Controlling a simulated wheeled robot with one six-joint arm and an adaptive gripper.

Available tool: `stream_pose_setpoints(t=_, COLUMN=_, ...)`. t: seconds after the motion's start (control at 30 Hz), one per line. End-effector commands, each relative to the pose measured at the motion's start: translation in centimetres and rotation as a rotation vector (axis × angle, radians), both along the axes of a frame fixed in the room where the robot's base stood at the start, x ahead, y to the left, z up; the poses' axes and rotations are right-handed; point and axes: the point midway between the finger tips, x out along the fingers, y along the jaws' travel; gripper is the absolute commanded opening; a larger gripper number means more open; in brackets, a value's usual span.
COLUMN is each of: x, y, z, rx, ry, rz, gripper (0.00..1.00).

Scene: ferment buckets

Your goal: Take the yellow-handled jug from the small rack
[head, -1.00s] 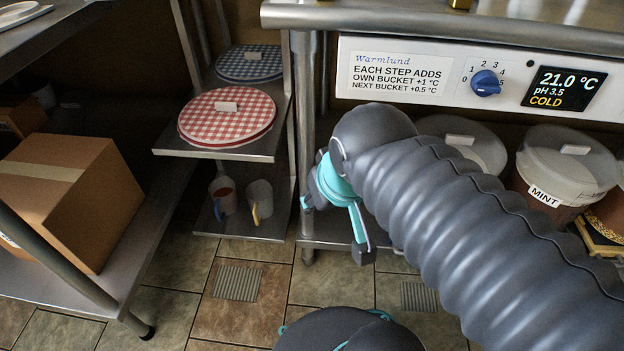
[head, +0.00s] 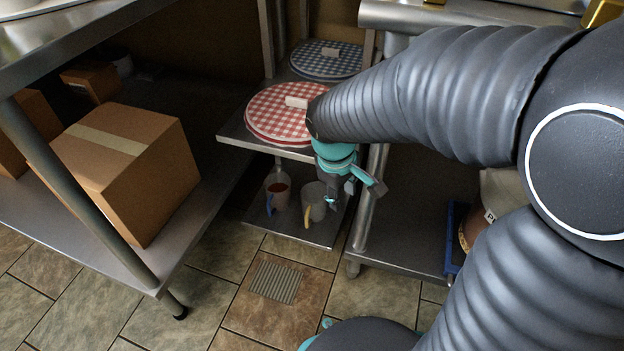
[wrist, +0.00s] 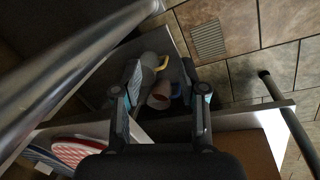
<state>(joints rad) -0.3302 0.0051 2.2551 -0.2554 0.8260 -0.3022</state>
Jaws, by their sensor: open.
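The yellow-handled jug (head: 315,203) is pale and stands on the low shelf (head: 262,225) of the small rack, at the right of a second jug. That second jug (head: 278,190) has a blue handle and reddish contents. My gripper (head: 338,198) hangs just above and right of the yellow-handled jug in the head view, pointing down and empty. In the wrist view the gripper (wrist: 160,98) has its fingers apart. The yellow-handled jug (wrist: 152,64) and the blue-handled jug (wrist: 161,92) show beyond and between them. I cannot tell the exact gap to either jug.
A steel post (head: 371,200) stands close right of the rack. A cardboard box (head: 130,165) sits on the left bench. The tiled floor in front is clear.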

Motion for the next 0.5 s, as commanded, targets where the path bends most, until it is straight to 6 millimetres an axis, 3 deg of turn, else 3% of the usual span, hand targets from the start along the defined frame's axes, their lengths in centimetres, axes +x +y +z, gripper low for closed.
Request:
stream_pose_setpoints(t=0.03, x=0.6, y=1.1, z=-2.0, rx=-0.027, ry=0.036, rz=0.059, gripper=0.42)
stream_pose_setpoints(t=0.2, x=2.1, y=4.4, z=-7.7, rx=-0.110, ry=0.130, rz=0.258, gripper=0.42)
stream_pose_setpoints(t=0.5, x=7.5, y=9.1, z=-15.4, rx=-0.268, ry=0.212, rz=0.821, gripper=0.42)
